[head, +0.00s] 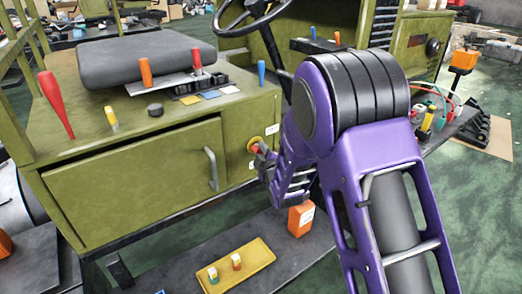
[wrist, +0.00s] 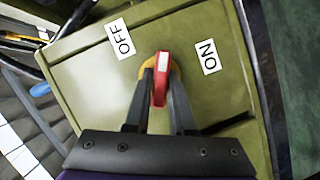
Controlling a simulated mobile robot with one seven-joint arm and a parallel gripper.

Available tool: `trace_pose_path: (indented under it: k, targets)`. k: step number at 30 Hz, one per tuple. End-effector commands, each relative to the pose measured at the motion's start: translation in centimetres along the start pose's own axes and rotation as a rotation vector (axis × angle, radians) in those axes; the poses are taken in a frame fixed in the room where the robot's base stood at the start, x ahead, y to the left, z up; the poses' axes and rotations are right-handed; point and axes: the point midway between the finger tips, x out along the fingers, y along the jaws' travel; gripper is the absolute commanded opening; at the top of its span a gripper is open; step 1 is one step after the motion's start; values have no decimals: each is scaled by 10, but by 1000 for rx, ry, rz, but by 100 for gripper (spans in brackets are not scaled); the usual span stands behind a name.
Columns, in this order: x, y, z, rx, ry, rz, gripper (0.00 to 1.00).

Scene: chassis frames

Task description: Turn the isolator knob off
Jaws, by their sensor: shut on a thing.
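The isolator knob (wrist: 161,76) is a red handle with a white stripe on a yellow round base, on a green panel. In the wrist view it stands between the OFF label (wrist: 120,38) at upper left and the ON label (wrist: 208,56) at right, its white stripe pointing up between them. My gripper (wrist: 160,92) is shut on the knob, one dark finger on each side. In the head view the knob (head: 255,148) shows at the front right of the green cabinet, with my gripper (head: 265,158) against it, partly hidden by my purple arm.
The green cabinet (head: 130,185) has a grey door handle (head: 211,168) left of the knob. Coloured levers, including a red one (head: 56,103), stand on its top. Below, a dark shelf holds a yellow tray (head: 262,253) and an orange box (head: 301,218).

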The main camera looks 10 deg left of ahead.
Motion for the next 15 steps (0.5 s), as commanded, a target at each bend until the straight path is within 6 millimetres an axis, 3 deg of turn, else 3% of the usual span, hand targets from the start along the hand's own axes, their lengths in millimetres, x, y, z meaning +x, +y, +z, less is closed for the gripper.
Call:
trace_pose_path:
  k: [15]
  targets:
    - [0,-3,0,-356,1,146,0]
